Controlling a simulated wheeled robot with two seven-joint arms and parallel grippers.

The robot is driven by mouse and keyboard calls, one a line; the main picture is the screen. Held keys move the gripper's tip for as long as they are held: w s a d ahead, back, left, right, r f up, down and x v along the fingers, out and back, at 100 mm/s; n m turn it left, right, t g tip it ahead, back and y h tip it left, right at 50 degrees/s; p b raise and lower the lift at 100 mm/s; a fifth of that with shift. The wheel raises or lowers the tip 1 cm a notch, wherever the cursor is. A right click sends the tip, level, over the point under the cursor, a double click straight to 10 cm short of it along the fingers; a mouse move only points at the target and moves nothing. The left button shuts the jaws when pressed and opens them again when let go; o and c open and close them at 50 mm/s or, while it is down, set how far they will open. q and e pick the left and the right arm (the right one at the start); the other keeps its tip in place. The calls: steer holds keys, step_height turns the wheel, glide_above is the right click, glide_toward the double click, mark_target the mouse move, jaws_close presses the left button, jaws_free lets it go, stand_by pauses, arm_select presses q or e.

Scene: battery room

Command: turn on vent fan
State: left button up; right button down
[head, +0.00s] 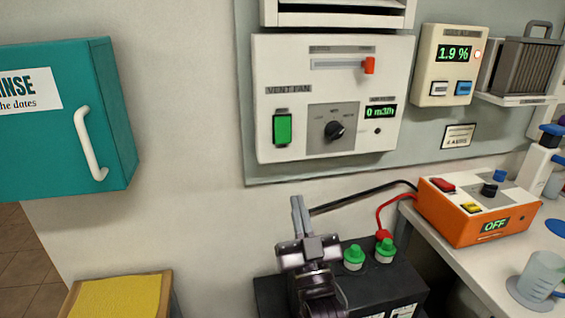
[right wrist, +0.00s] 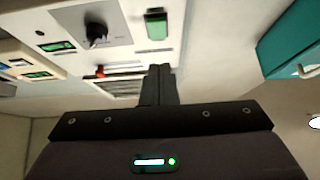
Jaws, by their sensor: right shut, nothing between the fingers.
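The white vent fan panel (head: 300,165) is on the wall, with a green rocker switch (head: 283,129), a black rotary knob (head: 334,130), a red-handled slider (head: 369,65) at the right of its track and a display (head: 381,112) reading 0 m3/h. My right gripper (head: 299,200) is shut and empty, pointing up, apart from the panel and below it in the head view. In the right wrist view the panel looks upside down, with the green switch (right wrist: 156,24) and knob (right wrist: 95,32) beyond my shut fingers (right wrist: 160,70). My left gripper is out of view.
A black battery (head: 390,295) with green caps and cables stands below the panel. An orange box (head: 465,232) reading OFF sits on the right bench. A gas meter (head: 447,65) reads 1.9 %. A teal cabinet (head: 115,120) is at left, a yellow-topped box (head: 118,298) at lower left.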

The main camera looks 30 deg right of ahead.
mark_target(283, 136)
steer(key=shift+h, duration=0.3)
steer(key=p+x, duration=0.2)
steer(key=x, duration=0.4)
steer(key=p+x, duration=0.2)
steer(key=x, duration=0.4)
steer(key=shift+w+d+f+p, duration=0.15)
steer(key=shift+w+d+p, duration=0.15)
steer(key=shift+w, duration=0.25)
steer(key=shift+w+f, duration=0.15)
steer(key=shift+w, duration=0.2)
